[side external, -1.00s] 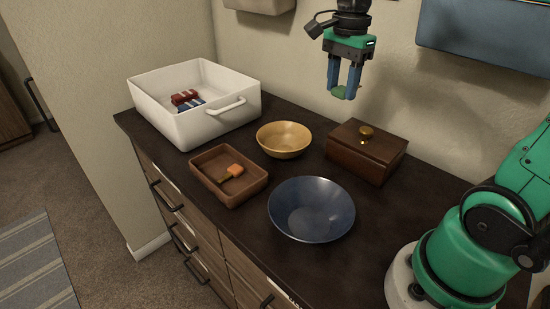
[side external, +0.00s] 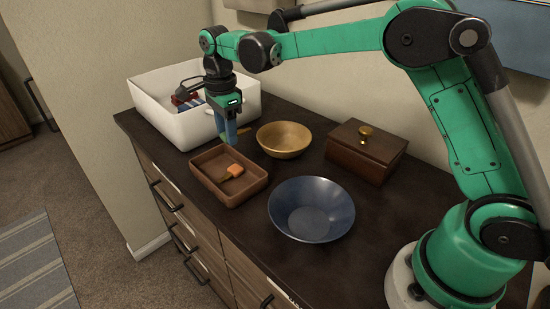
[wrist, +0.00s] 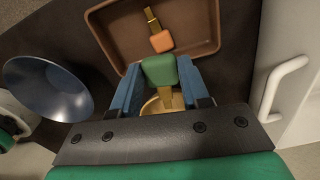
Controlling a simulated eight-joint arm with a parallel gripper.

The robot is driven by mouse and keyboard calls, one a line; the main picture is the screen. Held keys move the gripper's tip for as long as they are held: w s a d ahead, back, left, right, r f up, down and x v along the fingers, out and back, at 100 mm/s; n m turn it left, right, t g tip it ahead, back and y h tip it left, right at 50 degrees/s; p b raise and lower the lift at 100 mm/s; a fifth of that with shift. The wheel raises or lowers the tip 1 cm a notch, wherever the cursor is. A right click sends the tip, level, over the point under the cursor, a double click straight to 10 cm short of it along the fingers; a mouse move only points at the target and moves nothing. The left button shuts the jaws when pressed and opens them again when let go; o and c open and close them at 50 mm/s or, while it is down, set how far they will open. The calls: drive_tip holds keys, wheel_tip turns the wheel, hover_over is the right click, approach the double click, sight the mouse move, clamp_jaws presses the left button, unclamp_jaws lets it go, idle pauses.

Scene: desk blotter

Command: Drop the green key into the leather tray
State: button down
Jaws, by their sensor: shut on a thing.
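My gripper (side external: 231,136) is just above the back edge of the brown leather tray (side external: 248,192), pointing down. In the wrist view, its blue fingers are shut on the green key (wrist: 158,70). The key's green head is between the fingertips and its gold shaft points back toward the wrist. In the side view, the key is mostly hidden by the fingers. The tray (wrist: 197,25) lies beyond the fingertips in the wrist view. An orange-headed key (side external: 233,171) lies inside it; it also shows in the wrist view (wrist: 161,41).
A white bin (side external: 182,128) with red and blue things in it stands behind the tray. A yellow bowl (side external: 284,143) is to the tray's right, a blue bowl (side external: 311,208) at front right. A lidded wooden box (side external: 366,153) stands at back right.

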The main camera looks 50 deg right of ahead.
drive_tip(key=shift+f, duration=3.05)
drive_tip(key=shift+c, duration=1.7)
unclamp_jaws()
drive_tip(key=shift+r, duration=0.1)
drive_tip(key=shift+r, duration=2.85)
drive_tip(key=s+d+r+n+t, duration=0.2)
drive_tip(key=s+r+n+t, duration=0.3)
drive_tip(key=s+n, duration=0.45)
drive_tip(key=s+d+f+n+t, duration=0.1)
drive_tip(key=s+d+n+t, duration=0.1)
drive_tip(key=s+n, duration=0.5)
drive_tip(key=n, duration=0.3)
drive_tip(key=shift+s, duration=0.25)
